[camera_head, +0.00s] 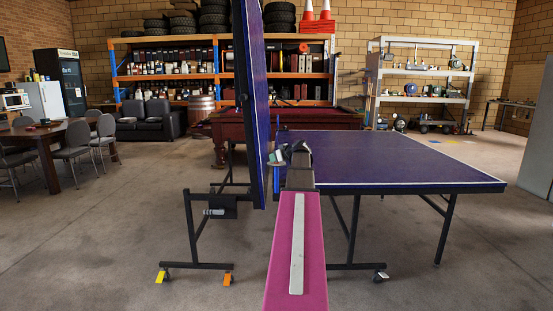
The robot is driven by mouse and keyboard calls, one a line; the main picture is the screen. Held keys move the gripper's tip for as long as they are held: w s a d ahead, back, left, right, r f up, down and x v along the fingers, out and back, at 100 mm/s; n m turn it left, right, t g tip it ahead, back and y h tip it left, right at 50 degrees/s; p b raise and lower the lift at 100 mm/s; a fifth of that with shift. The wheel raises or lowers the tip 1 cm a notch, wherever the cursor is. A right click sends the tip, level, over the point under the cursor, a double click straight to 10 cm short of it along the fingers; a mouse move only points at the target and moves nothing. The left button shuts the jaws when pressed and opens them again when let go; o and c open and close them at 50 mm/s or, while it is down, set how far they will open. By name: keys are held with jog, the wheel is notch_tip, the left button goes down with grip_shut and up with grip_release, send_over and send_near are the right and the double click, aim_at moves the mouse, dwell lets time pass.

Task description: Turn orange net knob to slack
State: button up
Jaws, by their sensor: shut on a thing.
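My gripper (283,155) is at the end of my pink arm, at the near edge of the purple-blue table tennis table, where its two halves meet. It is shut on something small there. From its place this looks to be the orange net knob, but my gripper and arm hide it almost wholly. The knob's turn and the net's tension cannot be seen. The table's right half (400,173) lies flat. The left half (253,110) stands upright, seen nearly edge-on, just left of my gripper.
Dark table legs on casters stand below, with a yellow tab (161,276) and an orange tab (228,279). A pool table (222,128) stands behind. Chairs (72,150) and a dining table are at left. The floor at front left and front right is clear.

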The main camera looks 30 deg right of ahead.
jog(key=shift+d+f+n+g+y, duration=0.15)
jog(key=shift+n+g+y, duration=0.15)
jog(key=shift+n+y, duration=0.8)
jog(key=shift+y, duration=0.3)
jog(key=o, duration=0.9)
jog(key=shift+s, duration=0.1)
jog(key=v, duration=1)
jog(key=shift+s, duration=0.3)
